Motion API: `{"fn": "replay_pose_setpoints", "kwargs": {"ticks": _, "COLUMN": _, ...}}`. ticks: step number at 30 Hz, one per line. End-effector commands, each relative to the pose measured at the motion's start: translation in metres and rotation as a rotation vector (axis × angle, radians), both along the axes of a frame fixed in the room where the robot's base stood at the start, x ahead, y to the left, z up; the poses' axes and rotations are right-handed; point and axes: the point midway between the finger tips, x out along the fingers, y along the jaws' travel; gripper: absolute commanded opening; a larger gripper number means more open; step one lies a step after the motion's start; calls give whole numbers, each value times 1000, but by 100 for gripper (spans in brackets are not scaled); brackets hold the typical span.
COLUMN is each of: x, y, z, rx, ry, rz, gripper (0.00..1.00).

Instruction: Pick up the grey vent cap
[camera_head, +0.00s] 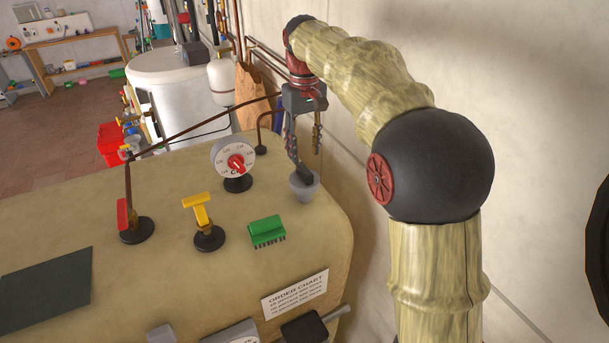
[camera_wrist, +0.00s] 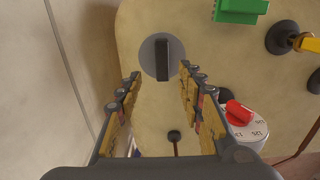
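The grey vent cap (camera_head: 306,190) sits on the beige boiler top (camera_head: 170,261) near its far right corner. It is a round grey piece with a dark upright bar on top. In the wrist view the cap (camera_wrist: 147,58) shows as a grey disc just beyond my fingertips, its bar running lengthwise in the picture. My gripper (camera_head: 304,152) points down above the cap. In the wrist view my gripper (camera_wrist: 160,72) is open, with one finger on each side of the bar's line and nothing between them. Whether a fingertip touches the bar cannot be told.
A dial gauge (camera_head: 232,160), a yellow valve handle (camera_head: 199,211), a red lever (camera_head: 123,214) and a green brush (camera_head: 267,231) stand near the cap on the boiler top. A wall (camera_head: 535,130) rises close on the right.

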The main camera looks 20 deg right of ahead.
Motion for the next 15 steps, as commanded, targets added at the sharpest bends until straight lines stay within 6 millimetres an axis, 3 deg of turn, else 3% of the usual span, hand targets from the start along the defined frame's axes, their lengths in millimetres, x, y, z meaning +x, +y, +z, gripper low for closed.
{"fn": "replay_pose_setpoints", "kwargs": {"ticks": 15, "x": -10, "y": 2, "z": -57, "rx": 0, "ry": -1, "rz": -1, "gripper": 38}}
